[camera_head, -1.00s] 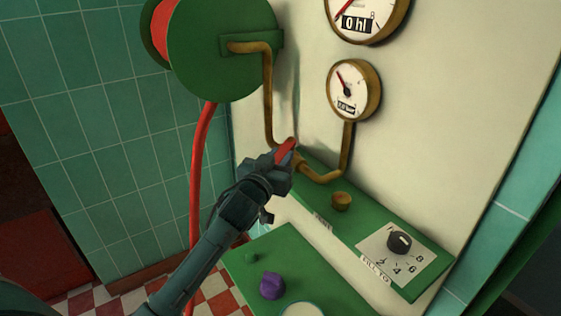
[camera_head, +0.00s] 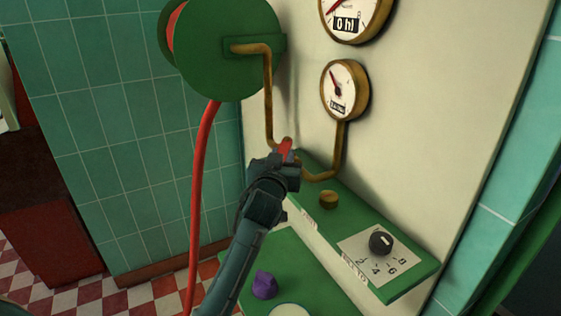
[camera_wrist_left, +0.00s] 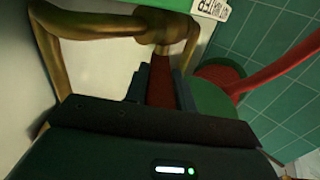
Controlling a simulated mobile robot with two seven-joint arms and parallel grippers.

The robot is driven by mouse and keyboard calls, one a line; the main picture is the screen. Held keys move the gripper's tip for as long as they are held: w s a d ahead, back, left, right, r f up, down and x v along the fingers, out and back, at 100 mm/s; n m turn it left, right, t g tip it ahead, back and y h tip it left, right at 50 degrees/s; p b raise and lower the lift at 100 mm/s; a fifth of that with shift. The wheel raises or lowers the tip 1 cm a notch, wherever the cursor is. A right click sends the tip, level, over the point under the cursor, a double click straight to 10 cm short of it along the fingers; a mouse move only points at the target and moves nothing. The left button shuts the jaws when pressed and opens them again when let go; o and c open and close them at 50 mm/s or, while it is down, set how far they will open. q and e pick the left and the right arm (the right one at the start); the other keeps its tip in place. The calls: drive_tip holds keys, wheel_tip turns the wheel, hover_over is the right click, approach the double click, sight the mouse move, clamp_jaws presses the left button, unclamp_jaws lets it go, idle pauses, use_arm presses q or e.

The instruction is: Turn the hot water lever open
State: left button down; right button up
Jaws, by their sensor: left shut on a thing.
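The red hot water lever (camera_head: 286,147) sits on the brass pipe (camera_head: 318,176) at the back left of the green shelf. My left gripper (camera_head: 284,158) is shut on the lever, and its body hides most of it in the head view. In the left wrist view the red lever (camera_wrist_left: 160,82) lies between the two dark fingers (camera_wrist_left: 161,88), below the brass pipe joint (camera_wrist_left: 158,28). My right gripper is in neither view.
The green shelf (camera_head: 396,284) carries a brass knob (camera_head: 329,199) and a black dial (camera_head: 381,242). A purple knob (camera_head: 265,286) stands on a lower green panel. Two gauges, including one (camera_head: 342,88) on the pipe, and a green reel (camera_head: 225,35) with a red hose (camera_head: 199,190) are close by.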

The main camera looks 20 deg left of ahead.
use_arm(q)
drive_tip(key=shift+d+n+y, duration=0.15)
drive_tip(key=shift+n+y, duration=0.15)
drive_tip(key=shift+y, duration=0.1)
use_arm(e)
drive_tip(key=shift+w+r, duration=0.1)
use_arm(q)
drive_tip(key=shift+r, duration=0.1)
drive_tip(key=c, duration=1.2)
unclamp_jaws()
drive_tip(key=shift+o, duration=0.2)
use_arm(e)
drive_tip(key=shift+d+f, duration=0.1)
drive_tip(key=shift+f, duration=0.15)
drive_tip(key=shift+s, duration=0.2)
